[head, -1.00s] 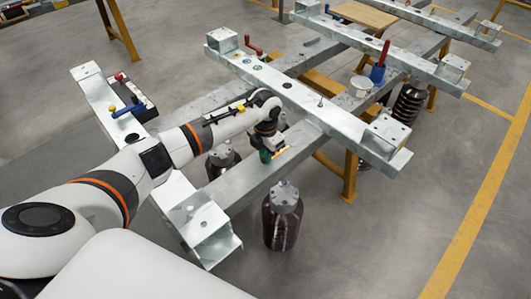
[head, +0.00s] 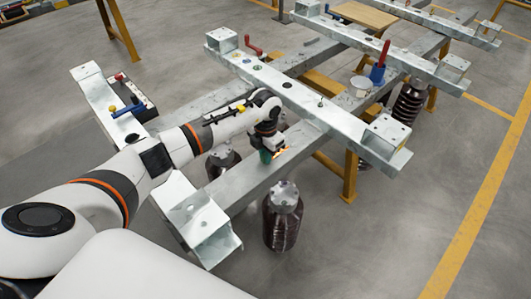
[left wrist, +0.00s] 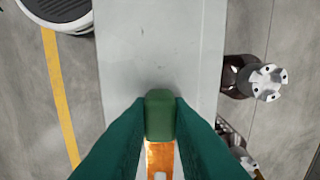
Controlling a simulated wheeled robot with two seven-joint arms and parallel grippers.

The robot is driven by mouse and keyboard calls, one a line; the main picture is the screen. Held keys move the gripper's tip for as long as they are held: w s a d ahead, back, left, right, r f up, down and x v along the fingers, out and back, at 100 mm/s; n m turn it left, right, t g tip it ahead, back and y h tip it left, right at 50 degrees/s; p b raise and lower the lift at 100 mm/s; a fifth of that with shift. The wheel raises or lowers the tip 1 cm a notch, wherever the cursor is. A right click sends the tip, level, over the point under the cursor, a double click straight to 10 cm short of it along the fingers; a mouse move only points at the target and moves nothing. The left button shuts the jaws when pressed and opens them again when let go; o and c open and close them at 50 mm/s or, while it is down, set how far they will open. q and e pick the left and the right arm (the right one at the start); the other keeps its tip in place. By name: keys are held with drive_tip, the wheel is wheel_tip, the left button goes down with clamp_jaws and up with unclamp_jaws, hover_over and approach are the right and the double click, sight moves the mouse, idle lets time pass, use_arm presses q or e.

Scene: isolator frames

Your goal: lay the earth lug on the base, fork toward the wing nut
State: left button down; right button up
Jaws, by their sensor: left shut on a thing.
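My left gripper (head: 266,156) is over the grey galvanized beam in the head view, with its fingers pointing down. In the left wrist view its two green fingers (left wrist: 160,125) are shut on the earth lug. The lug shows a green block (left wrist: 160,113) between the fingertips and a flat orange-copper part (left wrist: 160,158) below it. My right gripper is not in view.
The long beam (head: 243,184) passes under my gripper, bare on top. Brown ribbed insulators (head: 282,222) stand beside it. A crossbeam (head: 300,95) lies just beyond my gripper. A blue holder with a red handle (head: 377,73) and a white cup (head: 361,86) stand farther back.

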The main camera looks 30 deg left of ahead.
use_arm(q)
drive_tip(key=shift+r, duration=0.1)
wheel_tip(320, 180, up, 8)
drive_tip(key=p, duration=0.6)
drive_tip(key=shift+r+p, duration=0.6)
drive_tip(key=shift+r, duration=0.3)
